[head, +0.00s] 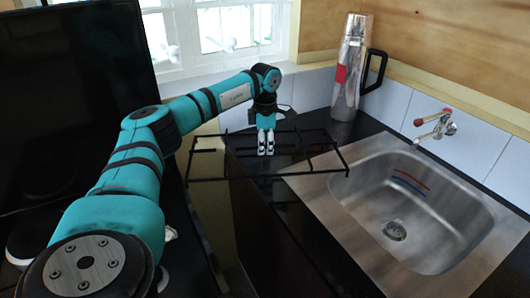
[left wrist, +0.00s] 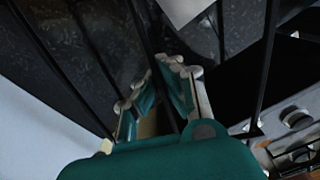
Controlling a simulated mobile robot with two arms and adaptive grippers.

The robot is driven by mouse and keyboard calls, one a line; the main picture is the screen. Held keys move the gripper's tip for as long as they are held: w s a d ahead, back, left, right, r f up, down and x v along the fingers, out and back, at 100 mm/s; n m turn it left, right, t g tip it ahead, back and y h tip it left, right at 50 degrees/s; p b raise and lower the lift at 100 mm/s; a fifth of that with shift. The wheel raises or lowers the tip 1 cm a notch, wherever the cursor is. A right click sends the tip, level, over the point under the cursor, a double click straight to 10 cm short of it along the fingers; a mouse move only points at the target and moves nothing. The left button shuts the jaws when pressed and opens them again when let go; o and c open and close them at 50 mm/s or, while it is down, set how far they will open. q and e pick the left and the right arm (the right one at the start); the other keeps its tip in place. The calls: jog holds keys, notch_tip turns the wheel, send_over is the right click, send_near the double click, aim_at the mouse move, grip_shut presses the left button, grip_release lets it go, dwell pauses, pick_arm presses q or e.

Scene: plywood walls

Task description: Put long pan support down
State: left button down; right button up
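The long pan support (head: 316,133) is a black wire rack in the middle of the head view. It lies across the dark counter left of the sink, and its left part reaches out past the counter edge. Whether it touches the counter I cannot tell. My left gripper (head: 266,150) points down at the rack's middle, its fingers close together on a bar. In the left wrist view, the gripper's fingertips (left wrist: 155,72) close around a dark bar of the pan support (left wrist: 268,60). My right gripper is in neither view.
A steel sink (head: 400,190) with a tap (head: 437,124) lies to the right. A tall metal flask (head: 350,68) with a black handle stands behind the rack. A large dark panel (head: 70,90) stands at left. Stove knobs (left wrist: 295,118) show in the left wrist view.

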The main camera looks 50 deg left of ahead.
pick_arm(q)
jog(key=shift+f, duration=1.1)
jog(key=shift+f, duration=0.1)
jog(key=c, duration=2)
grip_release()
jog(key=shift+f, duration=0.1)
jog(key=o, duration=0.5)
